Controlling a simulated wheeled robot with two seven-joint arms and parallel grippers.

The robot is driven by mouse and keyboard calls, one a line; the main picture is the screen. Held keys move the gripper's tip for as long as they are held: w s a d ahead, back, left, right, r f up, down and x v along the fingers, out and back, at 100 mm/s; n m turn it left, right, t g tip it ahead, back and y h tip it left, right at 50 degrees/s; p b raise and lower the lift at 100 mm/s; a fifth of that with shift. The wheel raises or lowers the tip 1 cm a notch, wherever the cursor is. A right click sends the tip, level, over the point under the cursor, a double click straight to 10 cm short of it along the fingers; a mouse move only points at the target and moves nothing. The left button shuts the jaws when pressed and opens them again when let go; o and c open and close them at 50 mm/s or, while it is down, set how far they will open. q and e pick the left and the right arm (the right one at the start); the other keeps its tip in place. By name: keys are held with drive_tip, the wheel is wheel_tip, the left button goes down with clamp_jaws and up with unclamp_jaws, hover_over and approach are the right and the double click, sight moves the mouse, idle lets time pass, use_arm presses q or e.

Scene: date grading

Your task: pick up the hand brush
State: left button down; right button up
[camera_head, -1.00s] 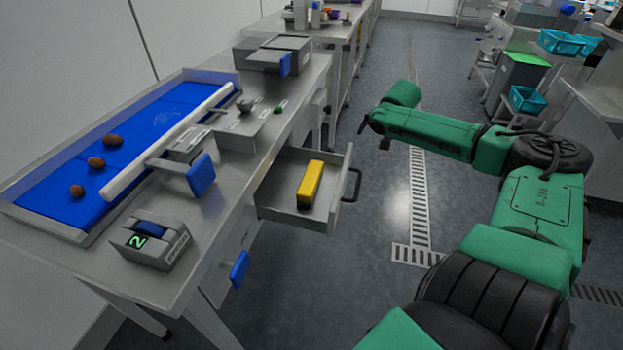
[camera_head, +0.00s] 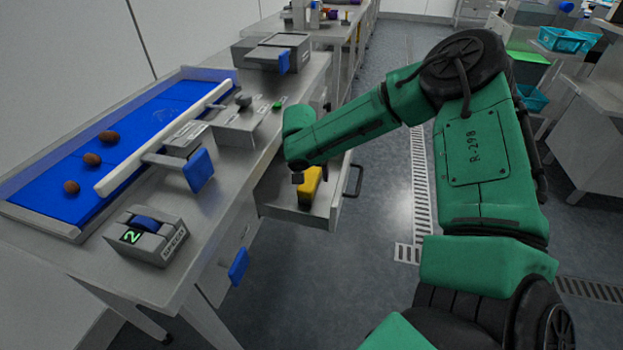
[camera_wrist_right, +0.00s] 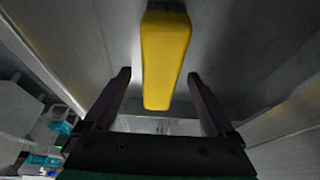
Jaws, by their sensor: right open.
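The hand brush shows as a yellow block (camera_head: 311,183) lying in the open drawer (camera_head: 287,215); its bristles are not visible. My right gripper (camera_head: 298,179) is over the drawer at the brush, mostly hidden by my own green forearm, which also covers part of the brush. In the right wrist view, the gripper's two dark fingers (camera_wrist_right: 159,76) are spread apart and open. The yellow brush (camera_wrist_right: 164,60) lies lengthwise between their lines, with a gap on each side. Contact cannot be seen. My left gripper is not in view.
The steel table (camera_head: 215,225) stands left of the drawer, with a blue belt (camera_head: 125,140) carrying brown dates and a speed box (camera_head: 147,237). The drawer's dark handle (camera_head: 353,182) projects to the right. Open floor (camera_head: 305,290) lies in front of the drawer.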

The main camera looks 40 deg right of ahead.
sight(311, 172)
drive_tip(key=x, duration=0.2)
drive_tip(key=shift+w+d+f, duration=0.15)
drive_tip(key=shift+f, duration=0.15)
drive_tip(key=shift+r, duration=0.1)
clamp_jaws()
wheel_tip(311, 172, up, 20)
drive_tip(key=p, duration=0.1)
